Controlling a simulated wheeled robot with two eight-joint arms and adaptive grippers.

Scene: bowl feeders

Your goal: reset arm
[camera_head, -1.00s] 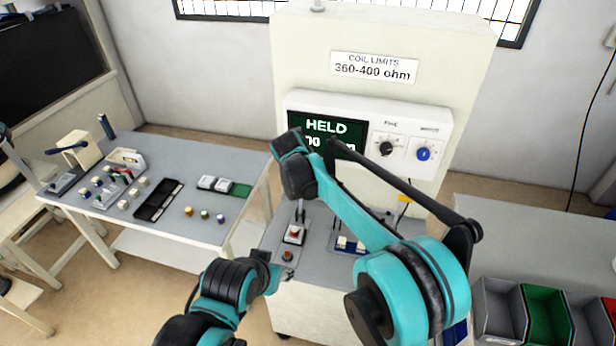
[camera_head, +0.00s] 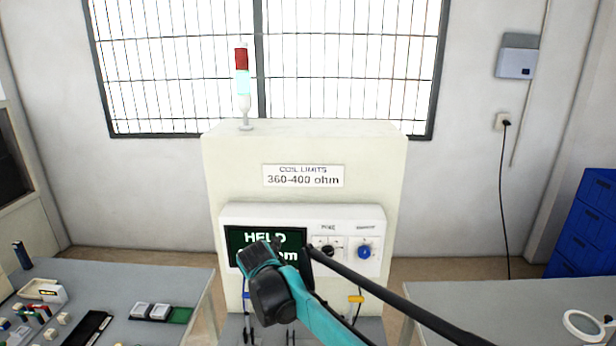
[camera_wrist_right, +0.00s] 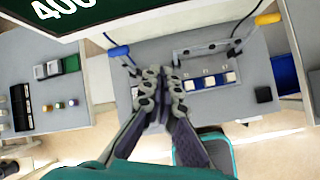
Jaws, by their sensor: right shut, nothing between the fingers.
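My right arm (camera_head: 285,298) comes in from the lower right in the head view and stands in front of the test machine (camera_head: 222,170). Its fingers do not show clearly there. In the right wrist view my right gripper (camera_wrist_right: 165,85) is shut and empty, above the machine's grey worktop. The machine's screen (camera_head: 236,240) reads "HELD", and my arm covers part of its second line. My left gripper is out of view.
A left table (camera_head: 165,278) holds a black tray, blocks and small parts. A right table (camera_head: 450,300) carries a white ring (camera_head: 583,325). Yellow-tipped (camera_wrist_right: 268,19) and blue-tipped (camera_wrist_right: 118,50) probes and a row of pale blocks (camera_wrist_right: 210,80) lie near the gripper.

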